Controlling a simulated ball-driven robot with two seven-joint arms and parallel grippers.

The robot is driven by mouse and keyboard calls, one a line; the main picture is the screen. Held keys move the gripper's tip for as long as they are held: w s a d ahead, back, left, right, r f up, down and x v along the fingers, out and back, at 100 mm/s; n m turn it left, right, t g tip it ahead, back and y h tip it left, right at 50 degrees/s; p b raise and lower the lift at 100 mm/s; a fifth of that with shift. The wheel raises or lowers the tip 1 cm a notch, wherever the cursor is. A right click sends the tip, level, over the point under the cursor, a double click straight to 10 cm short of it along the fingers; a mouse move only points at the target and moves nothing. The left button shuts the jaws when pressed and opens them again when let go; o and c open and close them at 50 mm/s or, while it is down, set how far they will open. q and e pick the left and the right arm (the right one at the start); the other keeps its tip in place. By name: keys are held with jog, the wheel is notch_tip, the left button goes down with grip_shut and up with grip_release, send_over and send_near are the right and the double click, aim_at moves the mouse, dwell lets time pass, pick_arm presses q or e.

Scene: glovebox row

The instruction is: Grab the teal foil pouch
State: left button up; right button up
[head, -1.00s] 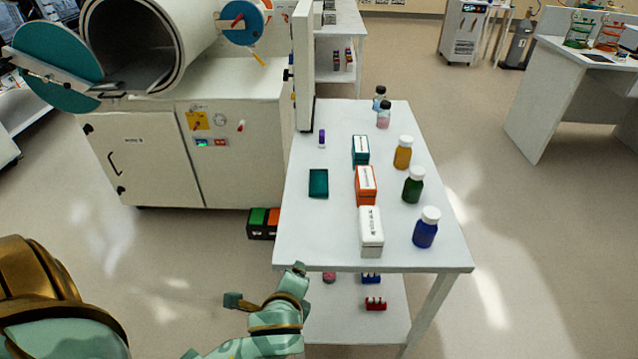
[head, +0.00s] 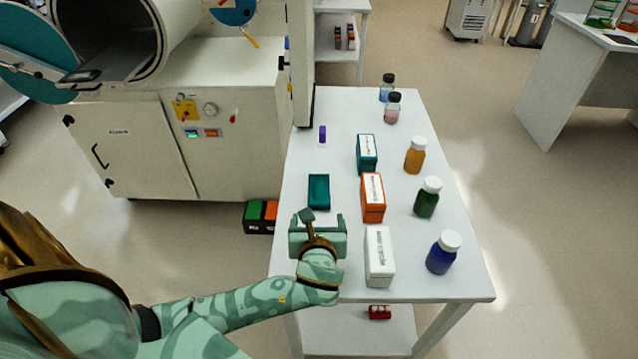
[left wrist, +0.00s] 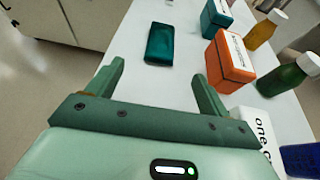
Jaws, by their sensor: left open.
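The teal foil pouch (head: 319,191) lies flat on the white table (head: 340,110), near its left edge. It also shows in the left wrist view (left wrist: 160,44), ahead of the fingers and a little left of the middle of the gap. My left gripper (head: 318,219) is over the table on the near side of the pouch, apart from it. In the left wrist view the two fingers (left wrist: 158,82) are spread wide with nothing between them but tabletop. My right gripper is not in view.
Right of the pouch stand an orange box (head: 372,197), a teal box (head: 366,153) and a white box (head: 379,256). Several bottles, including a blue one (head: 443,252), line the right side. A small purple-capped vial (head: 322,134) stands beyond the pouch. A tall white panel (head: 301,65) rises at the far left.

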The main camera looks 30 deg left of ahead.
pick_arm(q)
jog(key=b, duration=0.3)
send_near(319, 193)
jog(key=x, duration=0.4)
jog(key=shift+s+f, duration=0.1)
jog(key=shift+s, duration=0.05)
jog(key=shift+w+a+f, duration=0.15)
jog(key=shift+w+a, duration=0.2)
jog(key=shift+w, duration=0.1)
jog(key=b+x, duration=0.2)
jog(key=x, duration=0.2)
jog(key=shift+d+f, duration=0.1)
jog(key=shift+d, duration=0.05)
jog(key=shift+w+f, duration=0.1)
jog(key=shift+w, duration=0.2)
jog(key=shift+r, duration=0.2)
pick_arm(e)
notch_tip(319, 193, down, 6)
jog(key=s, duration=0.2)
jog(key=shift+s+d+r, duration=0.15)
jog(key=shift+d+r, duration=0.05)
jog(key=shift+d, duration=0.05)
pick_arm(q)
jog(key=shift+c, duration=0.7)
jog(key=c, duration=1)
